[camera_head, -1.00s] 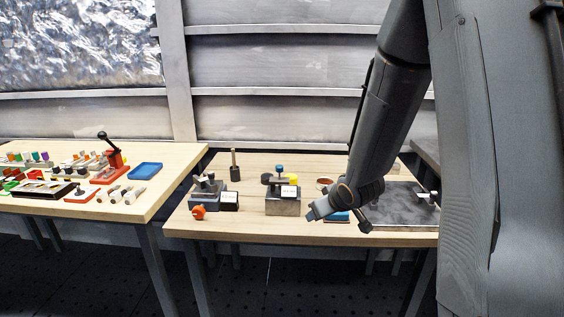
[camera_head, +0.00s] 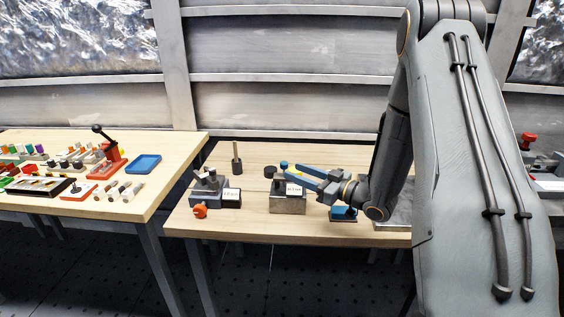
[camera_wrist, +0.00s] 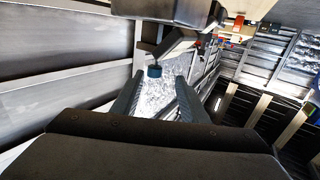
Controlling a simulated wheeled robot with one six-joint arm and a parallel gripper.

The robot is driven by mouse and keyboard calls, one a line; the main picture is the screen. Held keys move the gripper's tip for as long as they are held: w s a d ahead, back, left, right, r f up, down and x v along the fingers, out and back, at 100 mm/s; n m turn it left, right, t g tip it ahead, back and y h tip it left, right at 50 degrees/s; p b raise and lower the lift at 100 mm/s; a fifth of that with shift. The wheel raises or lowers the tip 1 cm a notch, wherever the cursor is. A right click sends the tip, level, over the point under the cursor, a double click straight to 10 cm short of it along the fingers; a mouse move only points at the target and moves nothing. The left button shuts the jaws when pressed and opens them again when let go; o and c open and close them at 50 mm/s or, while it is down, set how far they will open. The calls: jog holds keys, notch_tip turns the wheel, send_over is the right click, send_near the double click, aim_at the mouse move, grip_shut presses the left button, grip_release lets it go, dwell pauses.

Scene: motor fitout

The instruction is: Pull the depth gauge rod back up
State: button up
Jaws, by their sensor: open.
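A grey metal block (camera_head: 288,204) with a white label stands on the middle table; the label is too small to read for sure. The depth gauge on it shows a small blue cap (camera_head: 283,164) above the block, at the tips of my gripper (camera_head: 296,173). My gripper lies nearly level, pointing left, and hides much of the gauge rod. In the wrist view the blue cap (camera_wrist: 155,72) shows between the tips of my open fingers (camera_wrist: 158,80), with clear space beside it. I cannot tell whether the fingers touch it.
To the left on the same table are a clamp-like block (camera_head: 207,189) with an orange knob (camera_head: 200,211) and a dark upright post (camera_head: 237,160). A blue piece (camera_head: 343,213) lies under my wrist. The left table (camera_head: 160,180) holds a red lever press (camera_head: 108,157) and a blue tray (camera_head: 143,164).

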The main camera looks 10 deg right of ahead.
aim_at(284, 162)
jog(key=shift+w+d+p+x, duration=0.15)
jog(key=shift+p+x, duration=0.15)
jog(key=shift+x, duration=0.8)
jog(key=shift+w+d+p+x, duration=0.15)
jog(key=shift+p+x, duration=0.15)
jog(key=shift+x, duration=0.8)
jog(key=shift+w+d+p+x, duration=0.15)
jog(key=shift+p+x, duration=0.15)
jog(key=shift+x, duration=0.8)
jog(key=shift+s, duration=0.15)
jog(key=shift+c, duration=0.4)
jog(key=shift+r, duration=0.1)
grip_shut()
